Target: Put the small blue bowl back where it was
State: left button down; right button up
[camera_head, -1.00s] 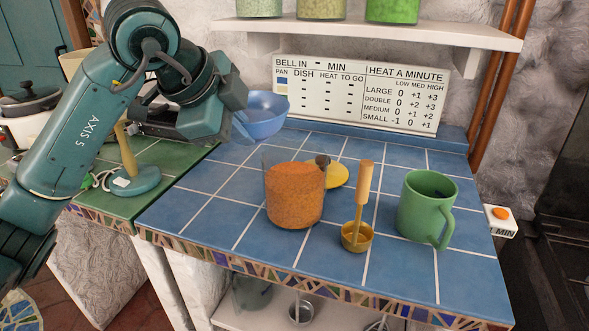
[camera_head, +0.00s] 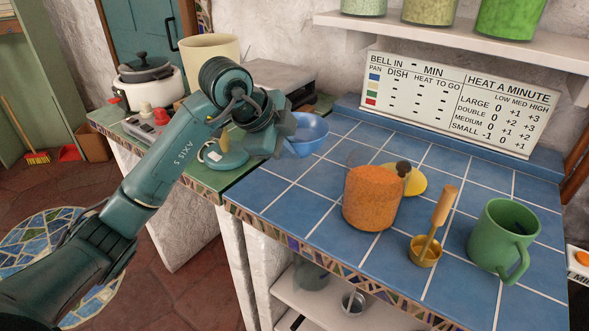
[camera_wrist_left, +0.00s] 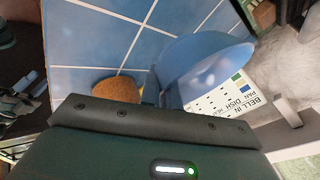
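The small blue bowl (camera_head: 308,134) hangs tilted at the end of my left arm, over the back left part of the blue tiled counter (camera_head: 290,195). My left gripper (camera_head: 288,138) is at the bowl's left side and appears shut on its rim; the fingertips are mostly hidden. In the left wrist view the bowl (camera_wrist_left: 195,62) sits in front of the gripper, with blue tiles behind it. My right gripper is in neither view.
An orange-filled jar (camera_head: 371,200), a yellow lid (camera_head: 416,182), a brass scoop with wooden handle (camera_head: 425,250) and a green mug (camera_head: 495,238) stand on the counter. Left is a green-tiled counter (camera_head: 245,178) with a cooker (camera_head: 150,85).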

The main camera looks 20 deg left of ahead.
pick_arm(q)
jog(key=shift+f, duration=3.15)
jog(key=shift+f, duration=0.1)
jog(key=c, duration=2.1)
grip_release()
jog(key=shift+f, duration=0.15)
jog(key=o, duration=0.5)
jog(key=shift+s+r, duration=0.1)
jog(key=shift+r, duration=0.25)
jog(key=v, duration=1.1)
jog(key=shift+s+a+r, duration=0.1)
jog(key=shift+s+r, duration=0.1)
jog(key=shift+r, duration=0.1)
